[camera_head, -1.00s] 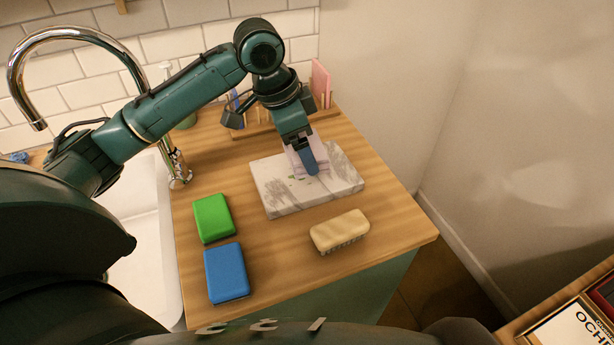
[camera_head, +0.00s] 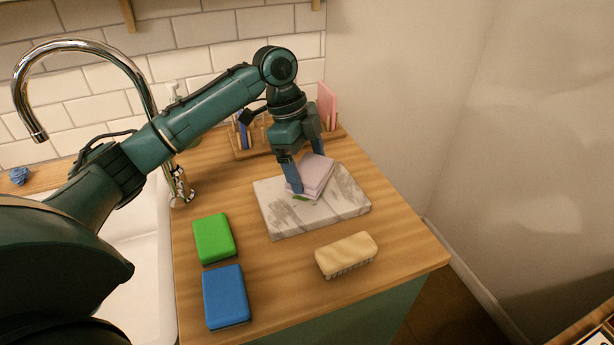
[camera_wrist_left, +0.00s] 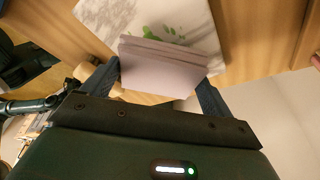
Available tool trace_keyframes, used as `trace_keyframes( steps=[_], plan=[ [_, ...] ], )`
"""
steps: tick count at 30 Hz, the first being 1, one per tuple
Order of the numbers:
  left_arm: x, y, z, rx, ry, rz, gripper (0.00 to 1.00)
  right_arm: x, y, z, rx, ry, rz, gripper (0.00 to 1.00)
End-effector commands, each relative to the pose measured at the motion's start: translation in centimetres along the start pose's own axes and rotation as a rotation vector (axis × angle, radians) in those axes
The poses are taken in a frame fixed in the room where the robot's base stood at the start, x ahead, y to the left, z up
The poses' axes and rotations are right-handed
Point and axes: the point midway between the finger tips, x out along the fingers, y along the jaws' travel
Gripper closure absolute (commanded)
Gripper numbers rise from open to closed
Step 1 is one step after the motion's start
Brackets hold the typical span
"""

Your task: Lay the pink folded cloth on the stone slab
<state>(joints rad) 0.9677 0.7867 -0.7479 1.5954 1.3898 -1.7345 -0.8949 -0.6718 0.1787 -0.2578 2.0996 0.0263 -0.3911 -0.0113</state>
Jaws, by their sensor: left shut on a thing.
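The pink folded cloth (camera_head: 317,175), a pale pinkish-lilac layered square, is at the stone slab's far side in the head view. My left gripper (camera_head: 308,171) is shut on it, with one blue finger on each side. The cloth also shows between the fingers in the left wrist view (camera_wrist_left: 160,75). The stone slab (camera_head: 340,205) is white and grey marble and lies flat on the wooden counter, with a small green mark near the cloth. I cannot tell whether the cloth's underside touches the slab. My right gripper is not in view.
A wooden rack (camera_head: 243,154) with a pink upright piece (camera_head: 327,106) stands behind the slab. A green sponge (camera_head: 214,237) and a blue sponge (camera_head: 225,296) lie to the left, a brush (camera_head: 346,254) in front. The sink and tap (camera_head: 150,95) are at left.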

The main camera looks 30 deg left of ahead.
Motion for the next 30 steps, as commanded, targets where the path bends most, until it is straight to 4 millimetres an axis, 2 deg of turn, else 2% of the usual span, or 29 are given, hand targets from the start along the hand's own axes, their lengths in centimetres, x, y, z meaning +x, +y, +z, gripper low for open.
trace_keyframes(
  steps=[7, 17, 18, 23, 30],
  plan=[
    [3.1, 0.1, 1.0, -0.002, -0.001, 0.003, 0.39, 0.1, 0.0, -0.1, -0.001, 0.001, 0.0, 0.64],
    [3.4, 0.1, 1.1, -0.002, -0.001, 0.001, 0.39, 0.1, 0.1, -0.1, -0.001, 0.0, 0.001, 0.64],
    [3.4, 0.0, 1.1, -0.002, -0.001, 0.0, 0.12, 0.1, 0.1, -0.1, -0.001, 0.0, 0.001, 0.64],
    [3.4, 0.0, 1.1, -0.001, -0.001, 0.0, 0.0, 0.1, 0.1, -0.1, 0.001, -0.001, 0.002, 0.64],
    [3.3, 0.0, 1.0, 0.0, 0.0, 0.0, 0.0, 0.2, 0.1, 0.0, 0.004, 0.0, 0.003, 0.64]
  ],
)
